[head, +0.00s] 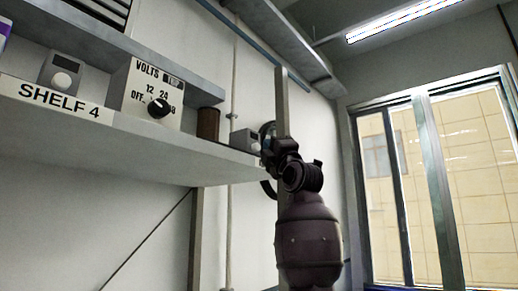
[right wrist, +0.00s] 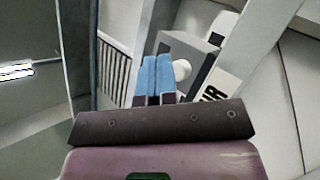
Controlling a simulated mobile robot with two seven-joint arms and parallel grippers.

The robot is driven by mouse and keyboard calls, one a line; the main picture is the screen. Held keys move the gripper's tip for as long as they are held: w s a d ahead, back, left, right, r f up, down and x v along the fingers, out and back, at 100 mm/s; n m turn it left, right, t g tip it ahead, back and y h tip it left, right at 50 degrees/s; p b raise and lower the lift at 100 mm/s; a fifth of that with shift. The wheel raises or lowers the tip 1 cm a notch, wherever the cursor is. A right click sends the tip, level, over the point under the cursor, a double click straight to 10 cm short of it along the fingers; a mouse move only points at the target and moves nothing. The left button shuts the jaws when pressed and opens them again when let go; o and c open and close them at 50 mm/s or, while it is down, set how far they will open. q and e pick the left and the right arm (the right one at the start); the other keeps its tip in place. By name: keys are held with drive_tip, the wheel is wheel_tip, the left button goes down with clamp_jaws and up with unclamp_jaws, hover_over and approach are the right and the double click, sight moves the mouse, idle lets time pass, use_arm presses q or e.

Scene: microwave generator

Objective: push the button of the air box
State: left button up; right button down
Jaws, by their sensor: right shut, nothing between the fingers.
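The air box (right wrist: 205,45) is a grey box with a round white button (right wrist: 182,70) on its face, in the right wrist view. A white label (right wrist: 222,92) beside it shows the letters "IR", partly cut off. In the head view the box (head: 240,139) stands at the right end of the shelf. My right gripper (right wrist: 158,68) has its blue fingers shut and empty, with the tips just left of the button in the wrist view. I cannot tell whether they touch it. In the head view the right gripper (head: 268,147) is close to the box. My left gripper is not in view.
A shelf (head: 150,150) labelled "SHELF 4" holds another grey box with a white button (head: 62,73), a volts box with a black dial (head: 150,95) and a brown cylinder (head: 208,124). A window (head: 440,180) is at the right.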

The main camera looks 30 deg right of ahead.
drive_tip(key=s, duration=0.1)
drive_tip(key=s+d+b, duration=0.1)
drive_tip(key=s, duration=0.1)
drive_tip(key=s+d+b, duration=0.1)
drive_tip(key=s, duration=0.1)
drive_tip(key=shift+s+d, duration=0.15)
drive_tip(key=shift+s, duration=0.1)
idle(0.8)
